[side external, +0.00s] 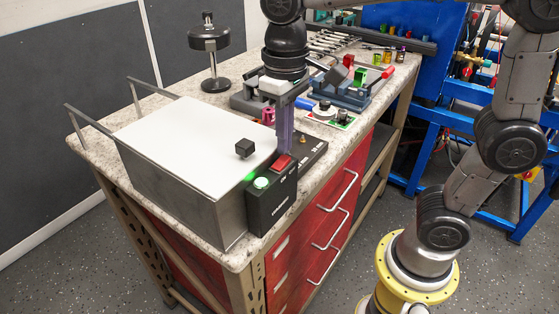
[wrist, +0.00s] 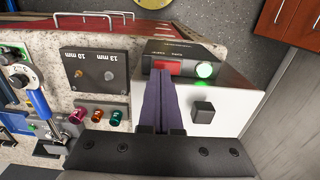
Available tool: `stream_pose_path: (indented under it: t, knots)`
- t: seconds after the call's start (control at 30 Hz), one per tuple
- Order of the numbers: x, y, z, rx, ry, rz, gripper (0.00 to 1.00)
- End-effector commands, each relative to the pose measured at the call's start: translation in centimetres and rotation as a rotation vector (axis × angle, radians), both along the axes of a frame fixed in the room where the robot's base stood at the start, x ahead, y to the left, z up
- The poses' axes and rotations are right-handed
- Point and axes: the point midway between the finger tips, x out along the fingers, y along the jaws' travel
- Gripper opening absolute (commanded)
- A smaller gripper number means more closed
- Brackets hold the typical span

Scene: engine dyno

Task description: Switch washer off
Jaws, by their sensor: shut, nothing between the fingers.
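The washer (side external: 190,130) is a grey metal box with a white lid and a black knob (side external: 245,148) on top. A black control box (side external: 270,208) on its front side carries a red rocker switch (side external: 281,163) and a round green lamp (side external: 261,183), which is lit. The wrist view also shows the red switch (wrist: 168,66) and the glowing green lamp (wrist: 204,70). My gripper (side external: 285,150) is shut and empty, its purple fingers pointing down at the switch. In the wrist view the fingertips (wrist: 160,74) overlap the switch's lower edge. I cannot tell whether they touch it.
A dark socket plate (wrist: 95,70) marked 10 mm and 13 mm lies beside the control box. Several coloured small parts (wrist: 97,116) stand near it. A blue vise-like fixture (side external: 345,95) and a black round stand (side external: 209,50) are farther back on the speckled bench.

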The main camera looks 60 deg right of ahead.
Motion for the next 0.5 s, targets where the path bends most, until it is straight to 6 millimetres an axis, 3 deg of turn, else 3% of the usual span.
stream_pose_path:
  t: [0.5]
  knots:
    - [0.0,0.0,-0.73,0.0,0.0,0.0,0.0]
